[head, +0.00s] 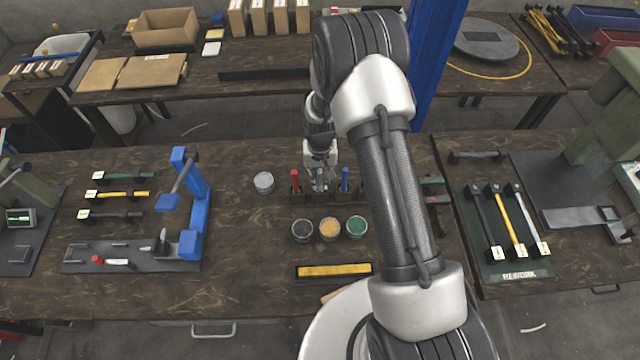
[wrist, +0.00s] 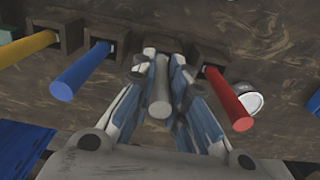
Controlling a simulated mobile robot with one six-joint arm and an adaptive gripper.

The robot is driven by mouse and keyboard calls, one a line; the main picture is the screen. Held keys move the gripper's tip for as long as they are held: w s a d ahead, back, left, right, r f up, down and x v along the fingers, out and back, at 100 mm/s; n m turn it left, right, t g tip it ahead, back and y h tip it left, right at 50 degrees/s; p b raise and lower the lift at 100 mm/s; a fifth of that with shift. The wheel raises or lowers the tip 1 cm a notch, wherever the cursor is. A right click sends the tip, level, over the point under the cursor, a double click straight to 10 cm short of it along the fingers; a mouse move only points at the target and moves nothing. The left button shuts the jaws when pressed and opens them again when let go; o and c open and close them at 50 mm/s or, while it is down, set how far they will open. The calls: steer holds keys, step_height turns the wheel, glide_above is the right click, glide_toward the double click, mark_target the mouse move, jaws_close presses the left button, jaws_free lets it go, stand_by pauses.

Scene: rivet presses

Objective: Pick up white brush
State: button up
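The white brush (wrist: 159,90) stands handle-out in a dark holder block, between a blue brush (wrist: 82,72) and a red brush (wrist: 228,98). My gripper (wrist: 163,62) is around its pale handle in the wrist view, one finger on each side. The fingers look open, with a narrow gap beside the handle. In the head view my gripper (head: 320,186) hangs over the holder row, between the red brush (head: 294,180) and the blue brush (head: 345,179), and largely hides the white brush.
A yellow brush (wrist: 28,47) stands past the blue one. Three paint pots, dark (head: 303,230), yellow (head: 329,229) and green (head: 356,227), stand in front of the holders. A grey-lidded tin (head: 264,183) is to the left. A blue press (head: 193,205) stands farther left.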

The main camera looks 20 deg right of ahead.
jaws_close()
steer(key=shift+r, duration=0.1)
steer(key=shift+r, duration=0.25)
step_height(320, 180, up, 19)
steer(key=p, duration=0.2)
steer(key=shift+r+p, duration=0.15)
steer(key=shift+p, duration=0.15)
steer(key=shift+d, duration=0.1)
stand_by(1.8)
